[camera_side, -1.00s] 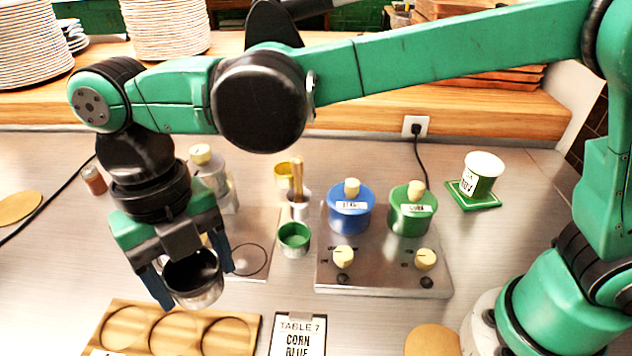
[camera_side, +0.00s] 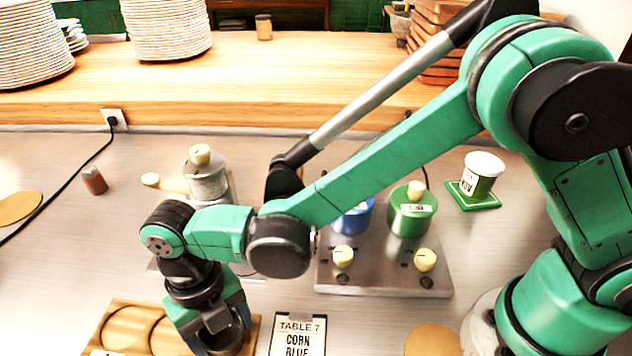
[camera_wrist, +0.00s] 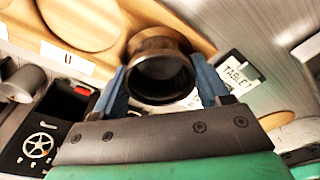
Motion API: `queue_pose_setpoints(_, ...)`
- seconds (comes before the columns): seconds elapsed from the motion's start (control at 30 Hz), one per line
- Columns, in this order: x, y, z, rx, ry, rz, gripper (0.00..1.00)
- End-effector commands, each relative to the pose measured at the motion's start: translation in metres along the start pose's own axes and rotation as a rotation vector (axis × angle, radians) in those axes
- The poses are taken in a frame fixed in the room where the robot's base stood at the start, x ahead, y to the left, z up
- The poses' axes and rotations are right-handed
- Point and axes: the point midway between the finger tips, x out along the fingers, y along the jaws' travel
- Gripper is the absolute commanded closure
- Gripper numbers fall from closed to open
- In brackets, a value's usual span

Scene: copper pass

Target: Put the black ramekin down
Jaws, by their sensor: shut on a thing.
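The black ramekin (camera_side: 230,340), dark inside with a metallic-looking outer wall, is between the blue fingers of my gripper (camera_side: 222,338), and the fingers are shut on it. In the wrist view the ramekin (camera_wrist: 158,78) sits between both fingertips of my gripper (camera_wrist: 162,88), its dark mouth facing the camera. The ramekin is over the right end of the wooden board (camera_side: 133,306), which has round recesses. My gripper hides the right recess, and I cannot tell whether the ramekin touches the board. The board (camera_wrist: 190,14) also shows behind the ramekin in the wrist view.
A "TABLE 7" order card (camera_side: 298,335) stands just right of the board. A steel burner unit (camera_side: 380,275) with a blue pot (camera_side: 355,218) and a green pot (camera_side: 412,215) is behind it. A green-and-white cup (camera_side: 482,175) is at the right.

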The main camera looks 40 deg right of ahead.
Motion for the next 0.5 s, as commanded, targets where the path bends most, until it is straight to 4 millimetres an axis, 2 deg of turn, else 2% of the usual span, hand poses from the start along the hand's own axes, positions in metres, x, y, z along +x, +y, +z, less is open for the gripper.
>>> queue_pose_setpoints(0.1, 0.0027, 0.0001, 0.0004, 0.000, 0.000, 0.000, 0.85)
queue_pose_setpoints(0.13, 0.0031, 0.0001, 0.0005, 0.000, 0.000, 0.000, 0.28)
queue_pose_setpoints(0.23, 0.0028, -0.0001, 0.0004, 0.000, 0.000, -0.001, 0.00)
queue_pose_setpoints(0.5, 0.0029, -0.0004, 0.0006, 0.001, 0.000, -0.001, 0.00)
